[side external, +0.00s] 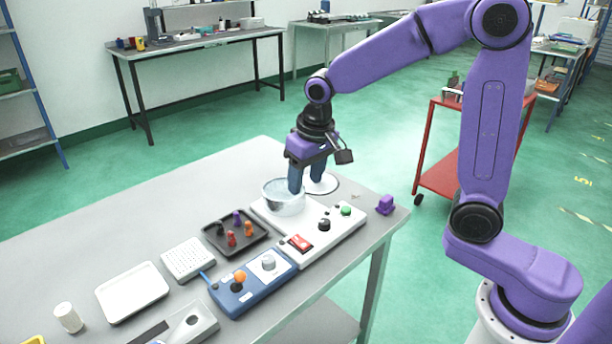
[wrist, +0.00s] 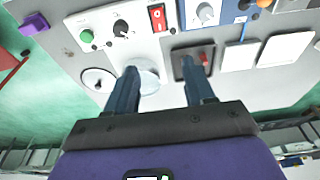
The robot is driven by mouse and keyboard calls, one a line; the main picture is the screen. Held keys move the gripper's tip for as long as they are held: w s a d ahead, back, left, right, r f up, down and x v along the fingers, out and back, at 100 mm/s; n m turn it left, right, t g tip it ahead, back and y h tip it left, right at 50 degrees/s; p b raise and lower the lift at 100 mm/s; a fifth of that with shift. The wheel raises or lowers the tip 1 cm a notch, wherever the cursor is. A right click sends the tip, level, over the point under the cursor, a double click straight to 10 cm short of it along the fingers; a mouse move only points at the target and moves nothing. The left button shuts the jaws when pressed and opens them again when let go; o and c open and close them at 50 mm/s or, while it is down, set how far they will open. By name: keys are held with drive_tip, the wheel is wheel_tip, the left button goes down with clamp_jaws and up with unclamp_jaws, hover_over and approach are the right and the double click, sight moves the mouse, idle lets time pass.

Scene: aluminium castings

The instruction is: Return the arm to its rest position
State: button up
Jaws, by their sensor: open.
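My gripper (side external: 307,182) hangs fingers-down from my purple arm over the far end of the bench. Its two dark blue fingers are apart with nothing between them. In the wrist view my gripper (wrist: 160,74) shows open, with the bowl (wrist: 149,80) partly hidden behind one finger. My arm is raised and bent, reaching out from its base at the right.
A white panel (side external: 333,229) with a red switch, black knob and green button lies beside the bowl. A dark tray (side external: 214,235) of small pegs, a blue control box (side external: 238,297) and a purple block (side external: 385,205) are nearby. A red cart (side external: 438,178) stands behind. Space above the bench looks clear.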

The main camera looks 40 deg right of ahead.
drive_tip(key=shift+s, duration=0.1)
drive_tip(key=s+d+n+g, duration=0.1)
drive_tip(key=s+n, duration=0.5)
drive_tip(key=s, duration=0.7)
drive_tip(key=s+d+f+n+g, duration=0.1)
drive_tip(key=s+d+n, duration=0.2)
drive_tip(key=s, duration=1.1)
drive_tip(key=n, duration=0.3)
drive_tip(key=shift+s+f+n, duration=0.2)
drive_tip(key=shift+s+n, duration=0.05)
drive_tip(key=shift+n, duration=0.05)
